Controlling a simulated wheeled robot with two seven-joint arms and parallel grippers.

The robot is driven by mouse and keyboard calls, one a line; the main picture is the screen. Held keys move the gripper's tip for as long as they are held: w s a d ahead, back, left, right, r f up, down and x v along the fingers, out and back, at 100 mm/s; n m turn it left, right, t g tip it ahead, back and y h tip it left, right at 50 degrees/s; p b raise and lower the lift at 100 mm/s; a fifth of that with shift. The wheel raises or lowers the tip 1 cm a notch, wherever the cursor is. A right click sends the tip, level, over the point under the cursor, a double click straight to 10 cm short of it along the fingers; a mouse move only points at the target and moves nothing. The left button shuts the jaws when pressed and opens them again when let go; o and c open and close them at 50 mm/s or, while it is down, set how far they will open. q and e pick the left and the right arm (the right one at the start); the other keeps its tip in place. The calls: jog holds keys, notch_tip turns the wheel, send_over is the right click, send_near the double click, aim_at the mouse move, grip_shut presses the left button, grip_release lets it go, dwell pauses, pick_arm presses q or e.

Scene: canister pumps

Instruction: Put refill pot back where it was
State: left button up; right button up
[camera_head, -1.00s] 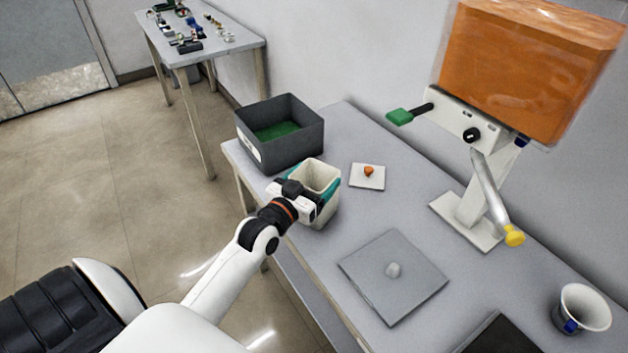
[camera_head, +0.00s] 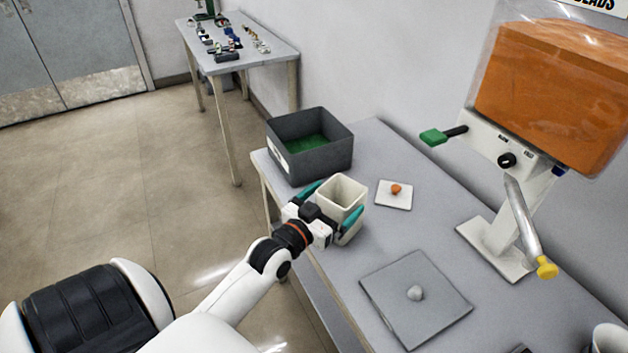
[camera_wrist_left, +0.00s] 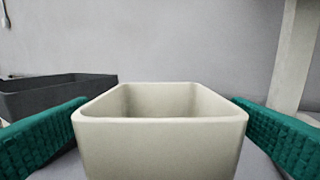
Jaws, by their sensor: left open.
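The refill pot, a cream square-mouthed pot (camera_head: 343,192), stands upright on the grey table near its left edge, just in front of the dark grey bin. My left gripper (camera_head: 334,207) is open, with one teal finger on each side of the pot. In the left wrist view the pot (camera_wrist_left: 160,140) sits between the two spread teal fingers, with a gap showing on both sides. The inside of the pot looks empty as far as it shows. My right gripper is not in view.
The dark grey bin (camera_head: 338,157) with a green inside stands behind the pot. A white tile (camera_head: 406,200) with an orange piece lies to the right. A grey plate (camera_head: 386,281) with a pale lump lies nearer. The orange-filled dispenser (camera_head: 475,228) stands at right.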

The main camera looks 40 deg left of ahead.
pick_arm(q)
jog(key=s, duration=0.9)
jog(key=shift+b, duration=0.3)
